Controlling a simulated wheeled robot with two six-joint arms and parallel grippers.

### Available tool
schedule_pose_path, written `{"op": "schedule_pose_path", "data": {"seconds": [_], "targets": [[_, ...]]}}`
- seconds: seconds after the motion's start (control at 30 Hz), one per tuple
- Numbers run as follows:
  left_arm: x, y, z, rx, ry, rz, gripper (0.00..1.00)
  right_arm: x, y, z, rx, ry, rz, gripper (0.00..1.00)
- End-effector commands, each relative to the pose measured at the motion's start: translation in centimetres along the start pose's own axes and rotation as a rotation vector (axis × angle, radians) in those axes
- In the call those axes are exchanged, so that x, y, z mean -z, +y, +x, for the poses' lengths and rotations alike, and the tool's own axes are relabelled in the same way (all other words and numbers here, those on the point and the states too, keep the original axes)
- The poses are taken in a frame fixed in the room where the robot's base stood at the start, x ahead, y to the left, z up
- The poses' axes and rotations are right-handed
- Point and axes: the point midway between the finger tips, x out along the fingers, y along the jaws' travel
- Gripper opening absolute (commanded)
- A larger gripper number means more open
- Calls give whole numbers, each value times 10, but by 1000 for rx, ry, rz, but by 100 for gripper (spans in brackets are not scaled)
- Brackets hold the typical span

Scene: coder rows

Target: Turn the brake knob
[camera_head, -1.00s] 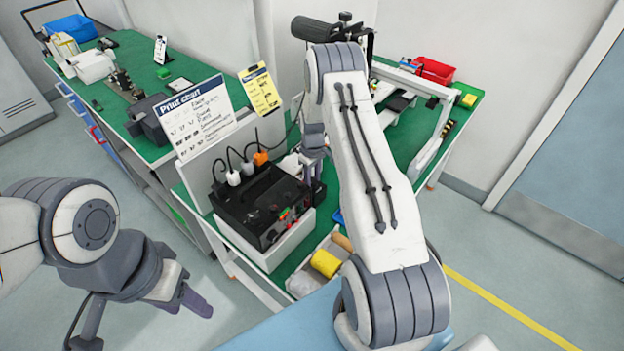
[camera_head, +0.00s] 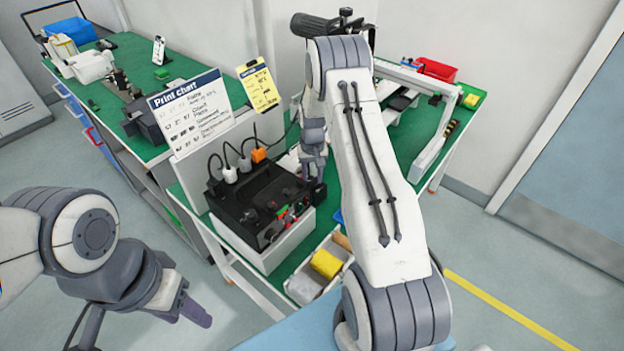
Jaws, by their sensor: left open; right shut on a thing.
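A black coder machine (camera_head: 245,207) sits on a white base on the green table, with plugs and cables at its back and small coloured parts on its front. My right arm reaches over the table, and my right gripper (camera_head: 318,188) is at the machine's right side. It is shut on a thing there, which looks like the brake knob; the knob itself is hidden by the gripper. My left gripper (camera_head: 195,312) is open and empty, low at the left over the floor, apart from the table.
A print chart (camera_head: 190,115) and a yellow card (camera_head: 259,88) stand behind the machine. A bin with a yellow roll (camera_head: 326,264) is in front. A white frame (camera_head: 436,148) and red bin (camera_head: 437,69) are at the right. Another green bench (camera_head: 125,60) stands at the back left.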

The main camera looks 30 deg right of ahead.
Motion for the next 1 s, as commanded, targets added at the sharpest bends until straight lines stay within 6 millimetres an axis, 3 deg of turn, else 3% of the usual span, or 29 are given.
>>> {"op": "schedule_pose_path", "data": {"seconds": [0.67, 0.7, 0.73, 1.0], "targets": [[0, 0, 3, 0, 0, 0, 50, -1, 1, 0, -1, -4, 63, 0], [0, 0, 3, 0, 0, 0, 50, -1, 1, 0, -1, -4, 63, 55], [0, 0, 3, 0, 0, 0, 50, -1, 1, 0, -1, -4, 63, 67], [0, 0, 3, 0, 0, 0, 50, 0, 0, 0, 0, -2, 62, 70]]}}
